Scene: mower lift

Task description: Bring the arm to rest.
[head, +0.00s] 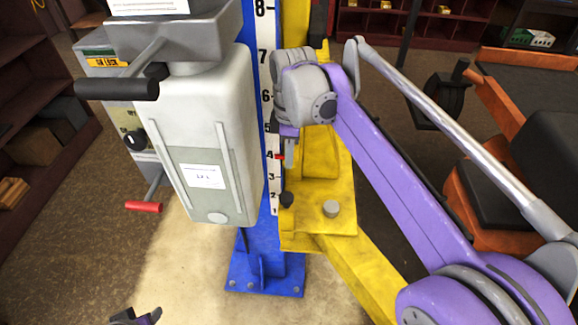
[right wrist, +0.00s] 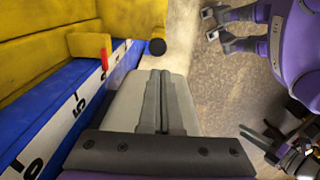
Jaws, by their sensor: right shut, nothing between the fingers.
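My right arm, purple and grey, reaches in from the right in the head view. Its gripper (head: 289,158) points down in front of the blue post's number scale (head: 271,110), near the yellow carriage (head: 318,190). In the right wrist view the two grey fingers of this gripper (right wrist: 161,76) lie together, with nothing between them. My left gripper shows only as a dark scrap at the bottom edge of the head view (head: 140,317). In the right wrist view it (right wrist: 216,26) sits at the top, fingers apart and empty.
A pale grey tank (head: 205,140) with a black handle (head: 117,88) stands left of the post. A red-gripped lever (head: 143,207) sticks out below. A red pointer (right wrist: 105,52) sits at the scale. An orange machine with a black seat (head: 530,160) stands right. Shelves line the left.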

